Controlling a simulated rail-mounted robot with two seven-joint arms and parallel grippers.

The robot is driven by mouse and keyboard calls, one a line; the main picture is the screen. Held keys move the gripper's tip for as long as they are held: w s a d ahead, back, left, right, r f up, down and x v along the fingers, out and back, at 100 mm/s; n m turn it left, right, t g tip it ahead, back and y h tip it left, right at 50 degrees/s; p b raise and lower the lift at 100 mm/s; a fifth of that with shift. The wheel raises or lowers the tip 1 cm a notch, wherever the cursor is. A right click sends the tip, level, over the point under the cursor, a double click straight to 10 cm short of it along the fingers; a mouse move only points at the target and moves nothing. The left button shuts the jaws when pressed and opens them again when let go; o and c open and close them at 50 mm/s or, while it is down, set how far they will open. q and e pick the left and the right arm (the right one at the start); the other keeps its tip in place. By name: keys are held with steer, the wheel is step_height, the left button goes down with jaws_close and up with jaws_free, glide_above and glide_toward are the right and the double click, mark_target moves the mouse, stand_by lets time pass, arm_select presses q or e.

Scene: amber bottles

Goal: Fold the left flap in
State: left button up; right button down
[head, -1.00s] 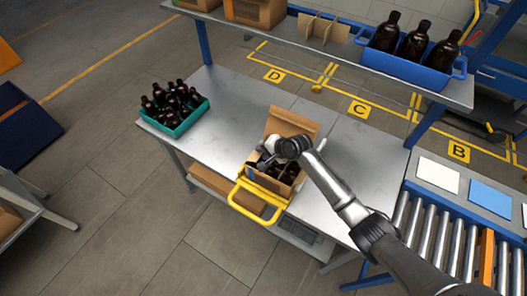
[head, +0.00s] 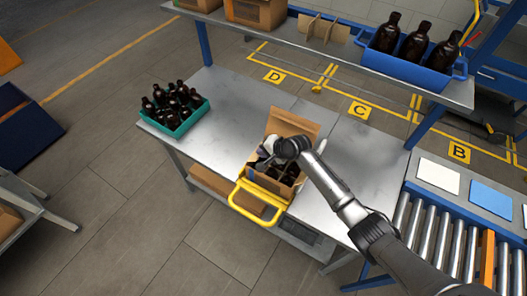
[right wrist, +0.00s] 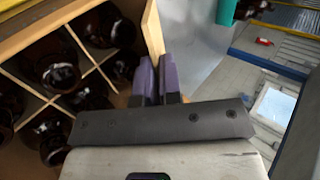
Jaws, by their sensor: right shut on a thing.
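The open cardboard carton (head: 262,182) stands at the front of the metal table, holding dark bottles. Its back flap (head: 293,124) stands up. My right gripper (head: 264,158) is over the left side of the carton. In the right wrist view its two purple fingers (right wrist: 157,79) are shut on the left flap (right wrist: 152,32), a thin cardboard panel seen edge-on. Bottles (right wrist: 58,70) between pale dividers show left of the fingers. In the head view the gripper and forearm hide much of this flap and part of the carton. My left gripper is not in view.
A yellow handle frame (head: 254,207) is at the carton's front. A teal crate of bottles (head: 185,120) stands on the table's left part. A shelf with a blue bin (head: 415,73) overhangs the back. The table right of my arm is clear.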

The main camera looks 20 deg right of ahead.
steer(key=shift+s+d+f, duration=0.15)
steer(key=shift+s+f, duration=0.05)
steer(key=shift+f, duration=0.25)
stand_by(0.3)
steer(key=shift+f, duration=0.25)
steer(key=shift+s+d+f+t+y+b, duration=0.15)
steer(key=shift+t+y+b, duration=0.2)
steer(key=shift+b, duration=0.2)
steer(key=c, duration=1.3)
jaws_free()
steer(key=shift+r, duration=0.25)
steer(key=shift+o, duration=0.2)
